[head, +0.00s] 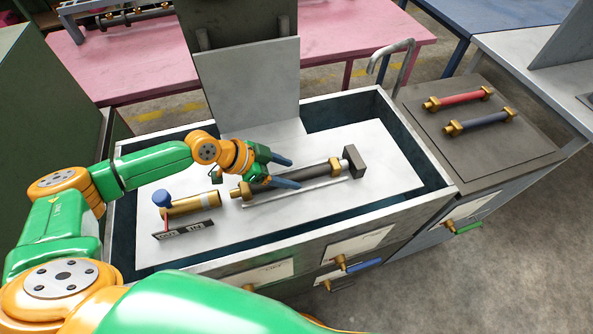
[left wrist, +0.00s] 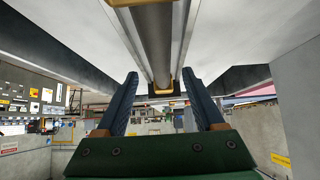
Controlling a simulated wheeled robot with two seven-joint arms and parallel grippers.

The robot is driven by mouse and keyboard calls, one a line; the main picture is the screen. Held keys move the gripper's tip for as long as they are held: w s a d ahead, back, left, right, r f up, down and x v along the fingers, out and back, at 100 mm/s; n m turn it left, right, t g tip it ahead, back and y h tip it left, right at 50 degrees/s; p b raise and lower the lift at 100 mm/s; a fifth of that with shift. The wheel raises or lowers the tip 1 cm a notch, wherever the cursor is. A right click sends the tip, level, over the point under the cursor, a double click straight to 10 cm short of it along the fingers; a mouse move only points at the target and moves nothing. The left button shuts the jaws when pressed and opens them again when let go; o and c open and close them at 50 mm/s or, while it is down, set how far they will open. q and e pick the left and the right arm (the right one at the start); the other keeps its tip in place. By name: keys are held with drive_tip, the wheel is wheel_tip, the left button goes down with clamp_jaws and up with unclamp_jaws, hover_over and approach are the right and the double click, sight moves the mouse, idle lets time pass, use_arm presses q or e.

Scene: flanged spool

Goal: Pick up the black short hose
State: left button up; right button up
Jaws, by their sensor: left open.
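A dark hose (head: 310,174) with brass end fittings lies in a holder with thin pale rails on the white deck of the sink-like basin. My left gripper (head: 294,172) is open, its blue fingers one on each side of the dark hose in the head view. In the left wrist view a grey tube with brass ends (left wrist: 154,45) runs between rails, and the spread fingertips (left wrist: 160,74) flank its far end. I cannot tell whether they touch it. A second dark, bluish hose (head: 480,123) with brass ends lies on the right-hand counter. My right gripper is not in view.
A red hose (head: 462,98) lies beside the bluish hose. A brass cylinder with a blue knob (head: 192,206) and a small labelled plate (head: 184,230) stand left of the holder. A dark block (head: 354,162) closes its right end. The basin's raised rim (head: 330,238) surrounds the deck.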

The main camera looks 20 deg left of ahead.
use_arm(q)
drive_tip(key=shift+x, duration=0.95)
drive_tip(key=shift+a, duration=0.1)
drive_tip(key=c, duration=0.8)
clamp_jaws()
drive_tip(key=shift+w+r, duration=0.1)
